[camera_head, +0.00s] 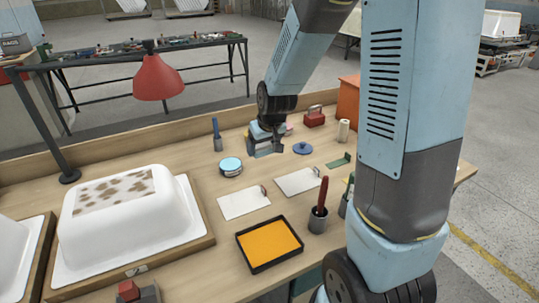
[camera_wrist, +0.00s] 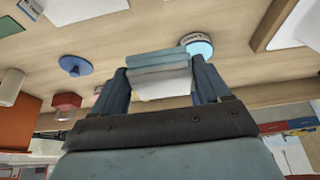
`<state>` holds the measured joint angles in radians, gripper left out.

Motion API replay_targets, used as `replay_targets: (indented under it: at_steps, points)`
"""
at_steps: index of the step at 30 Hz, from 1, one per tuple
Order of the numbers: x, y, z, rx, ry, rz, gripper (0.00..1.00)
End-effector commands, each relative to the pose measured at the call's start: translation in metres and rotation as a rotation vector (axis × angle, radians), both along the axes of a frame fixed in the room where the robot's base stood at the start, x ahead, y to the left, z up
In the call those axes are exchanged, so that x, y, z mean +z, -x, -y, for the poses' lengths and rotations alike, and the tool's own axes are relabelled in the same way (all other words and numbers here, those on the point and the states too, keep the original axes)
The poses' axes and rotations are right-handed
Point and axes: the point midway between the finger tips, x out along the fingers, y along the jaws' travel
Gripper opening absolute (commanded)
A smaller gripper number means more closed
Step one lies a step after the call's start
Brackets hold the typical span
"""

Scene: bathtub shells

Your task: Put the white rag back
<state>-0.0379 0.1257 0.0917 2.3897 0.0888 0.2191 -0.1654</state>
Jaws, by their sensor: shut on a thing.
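My gripper (camera_head: 264,151) is over the back middle of the workbench. In the wrist view, my gripper (camera_wrist: 160,74) has its two fingers spread on either side of a folded cloth. The pale white part between the fingers looks like the white rag (camera_wrist: 164,89), and my gripper is shut on it. Blue-grey folded layers (camera_wrist: 160,61) show at the fingertips; I cannot tell whether they are separate from the white one. In the head view the cloth is small and partly hidden by the fingers.
A blue-and-white tin (camera_head: 230,167) and a blue disc (camera_head: 302,147) flank my gripper. A red box (camera_head: 315,117) and white roll (camera_head: 342,131) stand to the right. White sheets (camera_head: 244,202), an orange-filled tray (camera_head: 268,243) and a tub shell (camera_head: 115,230) are nearer. A red lamp (camera_head: 159,78) overhangs.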

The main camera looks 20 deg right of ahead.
Motion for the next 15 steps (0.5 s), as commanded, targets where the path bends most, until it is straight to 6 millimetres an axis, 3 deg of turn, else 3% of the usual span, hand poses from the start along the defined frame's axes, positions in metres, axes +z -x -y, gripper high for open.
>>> replay_targets:
  at_steps: [15]
  points:
    - [-0.039,-0.077,0.047,-0.013,-0.001,-0.002,0.52]
